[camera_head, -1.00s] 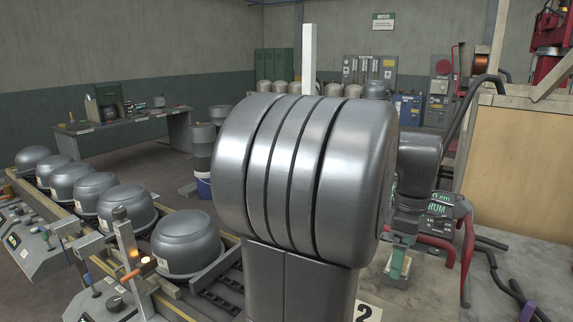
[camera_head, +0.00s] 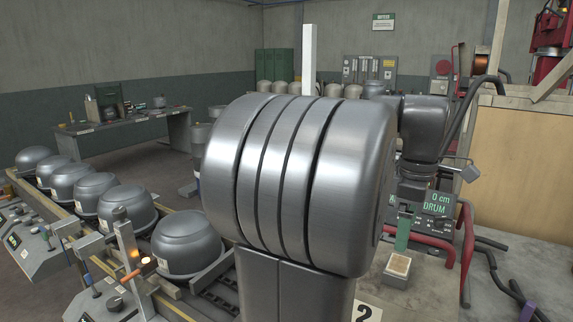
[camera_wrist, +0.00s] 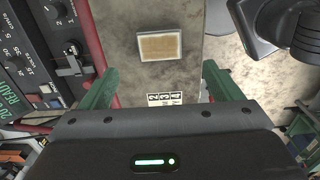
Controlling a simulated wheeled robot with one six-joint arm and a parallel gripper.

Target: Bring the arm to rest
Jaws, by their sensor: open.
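My gripper (camera_head: 403,232) hangs past the large grey rounded link of my arm, which hides much of the middle of the head view. In the wrist view its two green fingers (camera_wrist: 161,70) stand wide apart with nothing between them. Beyond them lies a pale worn surface with a small tan-topped pad (camera_wrist: 160,46), clear of the fingers. In the head view the pad (camera_head: 398,265) shows just below the visible green finger.
A dark unit with a green-lettered "DRUM" display (camera_head: 437,203) and red tubing (camera_head: 467,235) stand close by the gripper. A conveyor with several grey rounded shells (camera_head: 187,245) runs at left. A plywood panel (camera_head: 520,165) stands at right.

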